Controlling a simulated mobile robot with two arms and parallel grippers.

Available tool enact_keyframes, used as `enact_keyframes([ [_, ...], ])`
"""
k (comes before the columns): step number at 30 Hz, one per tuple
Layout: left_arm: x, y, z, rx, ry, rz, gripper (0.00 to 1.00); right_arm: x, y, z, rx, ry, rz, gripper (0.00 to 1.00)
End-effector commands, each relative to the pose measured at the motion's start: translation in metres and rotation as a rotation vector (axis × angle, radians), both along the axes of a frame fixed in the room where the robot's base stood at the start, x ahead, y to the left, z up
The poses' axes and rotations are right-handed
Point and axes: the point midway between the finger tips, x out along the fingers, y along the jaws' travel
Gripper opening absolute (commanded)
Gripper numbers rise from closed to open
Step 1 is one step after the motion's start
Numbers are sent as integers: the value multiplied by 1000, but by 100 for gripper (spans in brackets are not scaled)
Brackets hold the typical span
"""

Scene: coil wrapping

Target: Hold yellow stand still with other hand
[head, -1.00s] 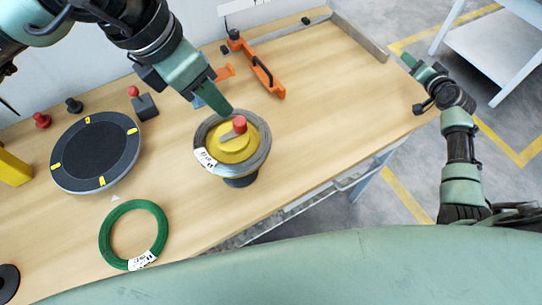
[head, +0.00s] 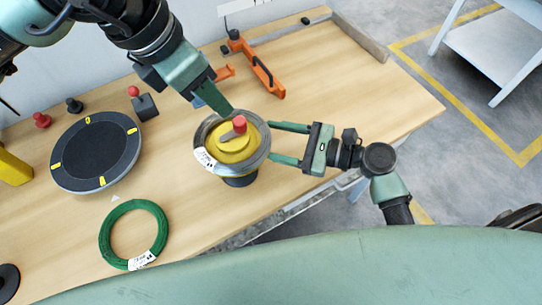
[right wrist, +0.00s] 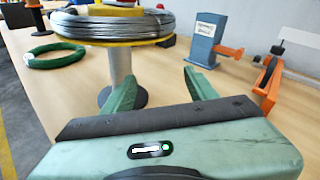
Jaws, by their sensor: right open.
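The yellow stand (head: 236,154) carries a grey wire coil (head: 205,134) with a white label, and a red knob (head: 239,124) tops its centre. In the right wrist view its grey post (right wrist: 120,66) rises from a dark round base. My left gripper (head: 220,104) points down at the coil's upper edge, close to the knob; whether its fingers are apart is hidden. My right gripper (head: 271,142) is open on the stand's right side, below the coil's level. In the right wrist view the post shows past the left fingertip, not clearly between the fingers (right wrist: 158,76).
A green wire coil (head: 106,241) lies on the wooden table (head: 330,75). A dark turntable (head: 95,152) with yellow marks stands left. An orange tool (head: 263,72) lies behind the stand, with a blue block (right wrist: 205,40) nearby. The table's right part is clear.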

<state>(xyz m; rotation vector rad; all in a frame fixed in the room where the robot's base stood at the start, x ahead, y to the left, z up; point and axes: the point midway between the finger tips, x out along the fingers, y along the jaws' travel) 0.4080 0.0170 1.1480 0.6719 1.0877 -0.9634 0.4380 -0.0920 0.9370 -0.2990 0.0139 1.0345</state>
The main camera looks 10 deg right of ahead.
Motion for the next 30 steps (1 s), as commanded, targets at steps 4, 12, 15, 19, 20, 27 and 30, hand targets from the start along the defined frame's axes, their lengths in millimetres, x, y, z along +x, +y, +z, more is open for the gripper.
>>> enact_keyframes([
  [4, 0, 0, 0, 0, 0, 0, 36, -40, 16, 9, 178, 103, 42, 58],
  [12, 0, 0, 0, 0, 0, 0, 36, -48, 34, 16, 259, 139, 62, 58],
  [15, 0, 0, 0, 0, 0, 0, 36, -41, 48, 16, 258, 137, 62, 58],
  [19, 0, 0, 0, 0, 0, 0, 36, -31, 66, 16, 256, 139, 61, 58],
  [20, 0, 0, 0, 0, 0, 0, 36, -30, 70, 16, 255, 139, 62, 58],
  [27, 0, 0, 0, 0, 0, 0, 36, -20, 88, 15, 252, 140, 61, 58],
  [30, 0, 0, 0, 0, 0, 0, 36, -19, 90, 14, 251, 140, 61, 58],
])
